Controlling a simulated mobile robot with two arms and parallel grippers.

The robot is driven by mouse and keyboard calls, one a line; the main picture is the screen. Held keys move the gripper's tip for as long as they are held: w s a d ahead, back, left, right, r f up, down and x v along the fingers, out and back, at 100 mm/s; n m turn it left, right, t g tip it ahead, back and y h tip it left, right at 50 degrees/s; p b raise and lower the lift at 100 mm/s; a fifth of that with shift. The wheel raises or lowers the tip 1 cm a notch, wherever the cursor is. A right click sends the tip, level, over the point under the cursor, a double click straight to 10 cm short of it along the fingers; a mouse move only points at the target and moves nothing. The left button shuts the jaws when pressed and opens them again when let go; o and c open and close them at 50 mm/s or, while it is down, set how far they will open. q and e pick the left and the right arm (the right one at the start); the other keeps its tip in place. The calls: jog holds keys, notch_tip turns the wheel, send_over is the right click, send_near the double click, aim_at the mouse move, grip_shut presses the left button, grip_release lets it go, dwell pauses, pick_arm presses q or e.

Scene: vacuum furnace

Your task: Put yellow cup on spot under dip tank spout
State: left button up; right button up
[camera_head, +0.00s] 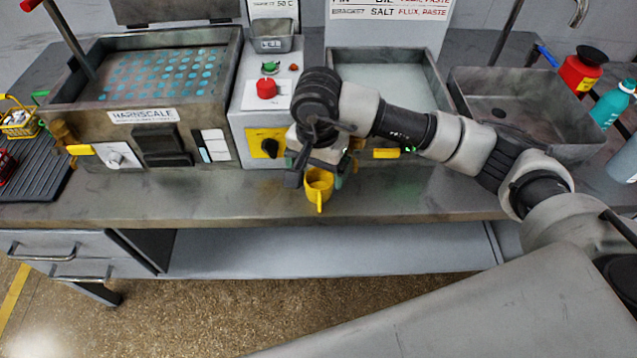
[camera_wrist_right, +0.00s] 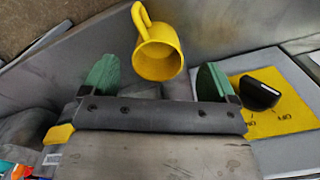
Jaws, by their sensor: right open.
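The yellow cup (camera_head: 319,187) is upright near the bench's front edge, below the middle tank. In the right wrist view the cup (camera_wrist_right: 158,58) lies between and just beyond the two green fingertips, with a gap on each side and its handle toward the top left. My right gripper (camera_head: 318,170) is open around the cup's upper part and partly hides it. It also shows in the right wrist view (camera_wrist_right: 156,78). The middle tank (camera_head: 392,88) has a yellow lever (camera_head: 386,153) on its front; its spout is mostly hidden by my arm. I cannot see a marked spot. My left gripper is out of view.
The Harnscale tank (camera_head: 115,116) with a brass spout (camera_head: 63,133) stands at the left. A control panel with a black knob (camera_head: 270,147) is beside my gripper. An empty grey basin (camera_head: 520,100) and several bottles stand at the right.

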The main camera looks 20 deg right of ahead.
aim_at(318, 180)
jog(key=f, duration=0.2)
jog(key=f+p, duration=0.1)
jog(key=shift+s+f, duration=0.2)
jog(key=shift+f, duration=0.85)
jog(key=c, duration=1.1)
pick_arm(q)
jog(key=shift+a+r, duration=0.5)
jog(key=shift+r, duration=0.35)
pick_arm(e)
jog(key=shift+r, duration=0.1)
